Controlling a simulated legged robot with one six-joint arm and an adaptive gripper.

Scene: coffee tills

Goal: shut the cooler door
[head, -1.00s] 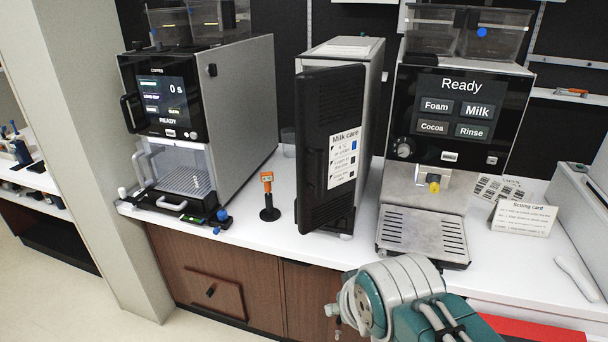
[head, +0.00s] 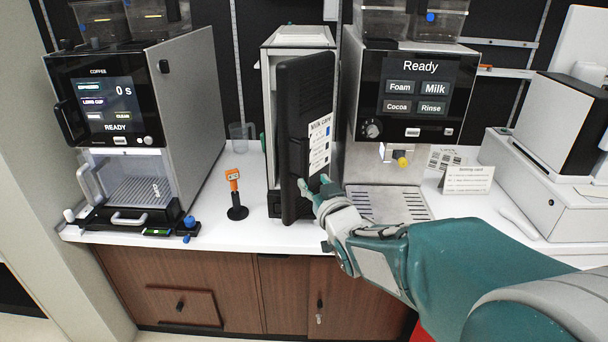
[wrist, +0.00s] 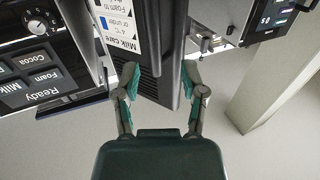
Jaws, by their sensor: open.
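The cooler (head: 298,38) is a narrow pale cabinet between two drink machines. Its black door (head: 292,130) stands ajar, angled out from the body, with a white "Milk care" card (head: 319,143) on its face. My gripper (head: 314,186) is at the lower front of the door, on the card side. In the wrist view, which is upside down, the door (wrist: 158,75) shows between the two open fingers (wrist: 160,82). I cannot tell whether the fingers touch it. The gripper holds nothing that I can see.
A coffee machine (head: 190,90) stands on the left and the "Ready" milk machine (head: 422,68) on the right. An orange-topped tool on a black stand (head: 235,195) is left of the door. A setting card (head: 466,180) stands on the counter at right.

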